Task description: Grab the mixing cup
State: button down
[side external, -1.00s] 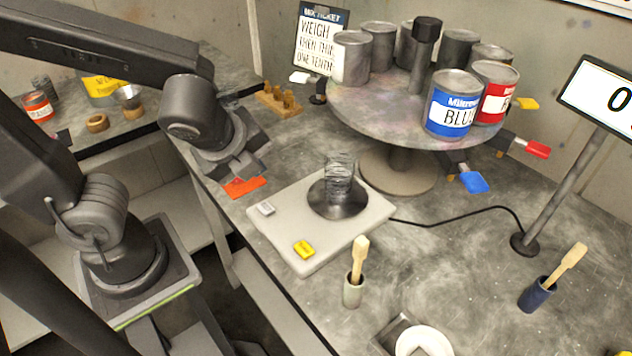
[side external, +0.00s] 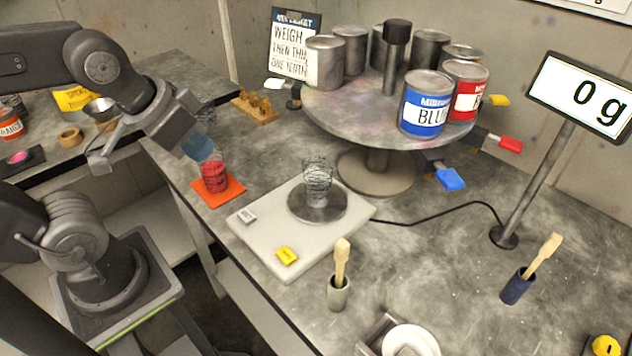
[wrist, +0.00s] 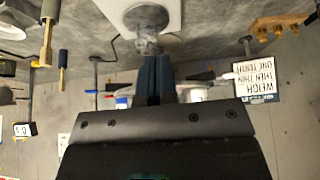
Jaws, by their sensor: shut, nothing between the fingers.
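One clear cup (side external: 318,172) stands upright on the round pan of the scale (side external: 258,238). Another clear cup (side external: 213,178), tinted red, stands on the orange mat (side external: 233,193) left of the scale. My gripper (side external: 198,147) is at the upper edge of the mat cup in the picture, its bluish fingertips shut and empty; contact is unclear. In the wrist view, my shut fingers (wrist: 157,78) point toward the clear cup (wrist: 147,46) at the scale.
A turntable (side external: 340,115) with several cans stands behind the scale. The display (side external: 590,95) reads 0 g. A black cable runs right from the scale.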

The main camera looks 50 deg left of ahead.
jog(key=c, duration=1.8)
grip_release()
jog(key=o, duration=1.6)
jog(key=m+g+h, duration=0.1)
jog(key=m, duration=0.3)
send_over(316, 171)
jog(key=s+d, duration=0.2)
jog(key=s, duration=0.1)
notch_tip(316, 171, down, 8)
jog(key=r, duration=0.1)
jog(key=f, duration=0.4)
jog(key=shift+w+a+f, duration=0.1)
jog(key=shift+w+f, duration=0.2)
jog(key=shift+w, duration=0.1)
jog(key=shift+w+f, duration=0.25)
jog(key=shift+f, duration=0.3)
